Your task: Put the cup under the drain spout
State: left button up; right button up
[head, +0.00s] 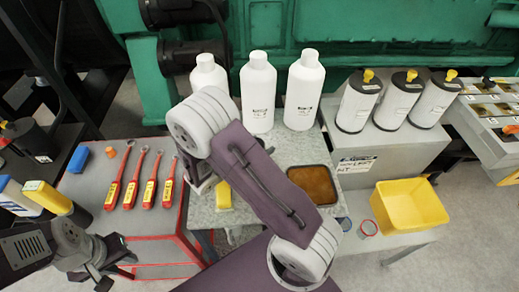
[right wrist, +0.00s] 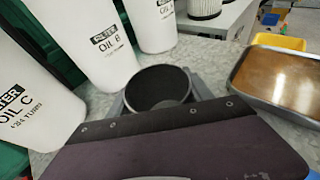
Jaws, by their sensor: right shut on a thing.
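A dark, round, open-topped cup (right wrist: 157,86) shows in the right wrist view, its empty-looking inside facing the camera. My right gripper (right wrist: 160,100) is shut on it, with a grey finger on each side. In the head view my own right arm covers most of that gripper and the cup. Whether the cup touches the speckled grey bench (head: 290,150) is unclear. My left gripper (head: 104,274) is at the lower left in the head view, near the red-edged table; its jaw opening is not clear. I cannot make out a drain spout in either view.
White oil bottles (head: 258,92) stand behind the right arm. A brown-filled tray (head: 312,184) lies to its right. A yellow bin (head: 408,205) and several white filters (head: 398,100) are further right. Red-handled wrenches (head: 133,180) lie on the left table. Green machinery (head: 400,30) fills the back.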

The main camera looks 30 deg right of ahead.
jog(key=shift+f, duration=0.65)
jog(key=shift+f, duration=0.1)
jog(key=o, duration=1.5)
jog(key=shift+c, duration=0.2)
